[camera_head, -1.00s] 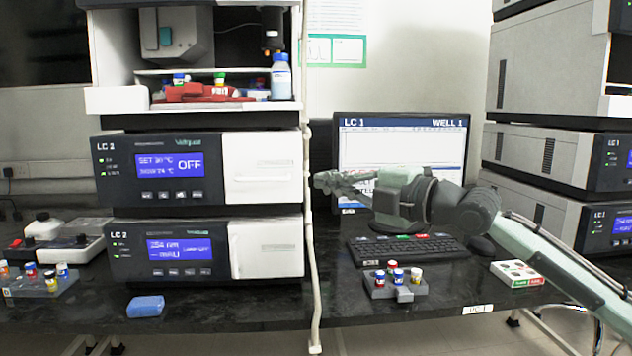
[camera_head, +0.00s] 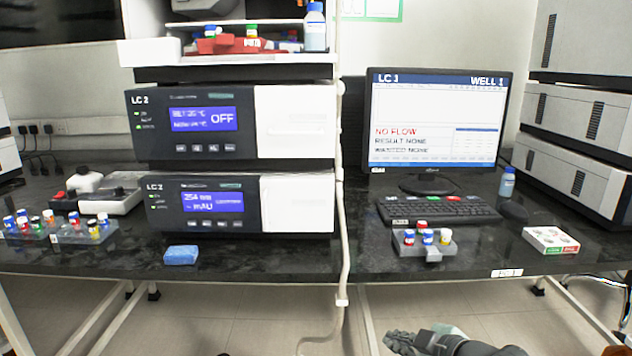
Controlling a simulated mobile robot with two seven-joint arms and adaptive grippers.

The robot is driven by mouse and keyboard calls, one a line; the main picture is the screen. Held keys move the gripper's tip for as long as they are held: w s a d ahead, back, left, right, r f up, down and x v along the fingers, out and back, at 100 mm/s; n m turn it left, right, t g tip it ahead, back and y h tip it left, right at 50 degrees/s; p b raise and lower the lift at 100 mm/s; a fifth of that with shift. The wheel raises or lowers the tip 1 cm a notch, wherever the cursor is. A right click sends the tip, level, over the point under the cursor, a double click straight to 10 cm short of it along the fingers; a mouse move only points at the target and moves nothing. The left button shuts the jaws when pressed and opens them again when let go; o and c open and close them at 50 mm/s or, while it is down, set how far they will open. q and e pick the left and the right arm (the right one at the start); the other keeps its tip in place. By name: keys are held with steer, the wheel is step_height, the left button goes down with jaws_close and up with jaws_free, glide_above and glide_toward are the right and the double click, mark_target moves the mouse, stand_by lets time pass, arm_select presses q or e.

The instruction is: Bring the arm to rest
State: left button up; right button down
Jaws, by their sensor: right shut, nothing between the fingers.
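My right gripper (camera_head: 398,341) shows at the bottom edge of the head view, right of centre. It is shut and empty, pointing left, in front of and below the bench edge. Part of my right arm (camera_head: 470,346) shows behind it, and the rest is cut off by the frame. The gripper is clear of the bench (camera_head: 300,264) and touches nothing that I can see. My left gripper is not in view.
On the bench are a monitor (camera_head: 437,118) reading NO FLOW, a keyboard (camera_head: 438,209), a grey vial rack (camera_head: 424,250), a white-topped box (camera_head: 551,240) and a blue sponge (camera_head: 181,255). Stacked LC 2 units (camera_head: 294,120) stand left. Floor below the bench is largely open.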

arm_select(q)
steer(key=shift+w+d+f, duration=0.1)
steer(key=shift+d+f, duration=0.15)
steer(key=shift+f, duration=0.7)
arm_select(e)
steer(key=s+d+f+m+g+h, duration=0.2)
steer(key=s+d+f+m, duration=0.1)
steer(key=s+f, duration=0.4)
steer(key=s+d+f+m+g+h, duration=0.2)
steer(key=s+d+f+m, duration=0.2)
steer(key=s+f, duration=0.4)
steer(key=s+d+f+m+g+h, duration=0.2)
steer(key=s+f, duration=0.5)
steer(key=s, duration=0.4)
steer(key=shift+s+d+f+m+g, duration=0.15)
steer(key=shift+d+f+m+g, duration=0.3)
steer(key=shift+d+m, duration=0.65)
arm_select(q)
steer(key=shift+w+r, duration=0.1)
arm_select(e)
steer(key=shift+d, duration=0.25)
